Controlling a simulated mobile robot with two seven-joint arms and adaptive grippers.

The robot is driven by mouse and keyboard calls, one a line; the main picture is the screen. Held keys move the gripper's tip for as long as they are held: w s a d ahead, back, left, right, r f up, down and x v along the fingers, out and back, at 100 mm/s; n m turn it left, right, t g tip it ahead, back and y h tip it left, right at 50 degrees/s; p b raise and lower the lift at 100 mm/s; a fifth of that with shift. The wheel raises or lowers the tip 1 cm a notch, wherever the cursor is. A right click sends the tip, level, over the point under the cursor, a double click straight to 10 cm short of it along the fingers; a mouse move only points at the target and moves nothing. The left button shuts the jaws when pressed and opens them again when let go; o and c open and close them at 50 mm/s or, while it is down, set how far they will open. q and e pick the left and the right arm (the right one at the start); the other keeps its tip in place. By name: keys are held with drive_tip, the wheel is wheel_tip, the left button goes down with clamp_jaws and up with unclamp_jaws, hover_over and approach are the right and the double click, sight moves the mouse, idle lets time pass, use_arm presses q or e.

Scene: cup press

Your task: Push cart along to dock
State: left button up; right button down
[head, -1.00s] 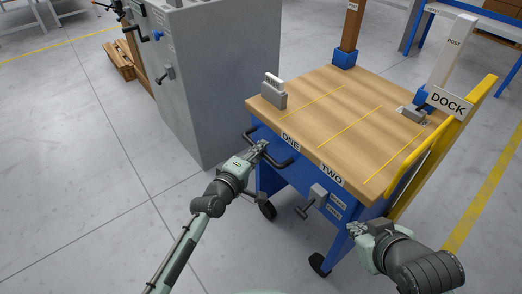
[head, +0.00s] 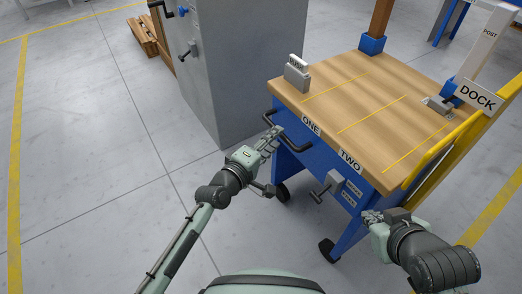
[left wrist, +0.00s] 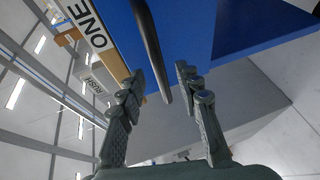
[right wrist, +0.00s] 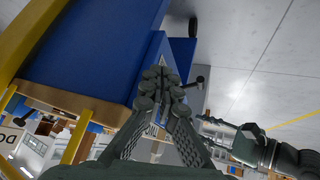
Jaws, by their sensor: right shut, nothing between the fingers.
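The blue cart (head: 300,165) has a wooden top (head: 350,100) with yellow lines and labels ONE and TWO. Its black handle (head: 297,147) juts from the front left; the bar also shows in the left wrist view (left wrist: 150,45). My left gripper (head: 275,135) is at the handle, its fingers apart with the bar between them; I cannot tell if they touch it. My right gripper (head: 370,216) is shut and empty near the cart's front right corner; its closed fingers show in the right wrist view (right wrist: 162,80). The DOCK sign (head: 478,95) stands above a yellow rail (head: 440,150) beside the cart's right side.
A grey lever block (head: 331,180) is on the cart's front, with small labels. A grey cabinet (head: 250,70) stands close left of the cart. A grey block with a sign (head: 297,75) sits on the top's left corner. Open floor lies at front left.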

use_arm(q)
drive_tip(key=v, duration=0.8)
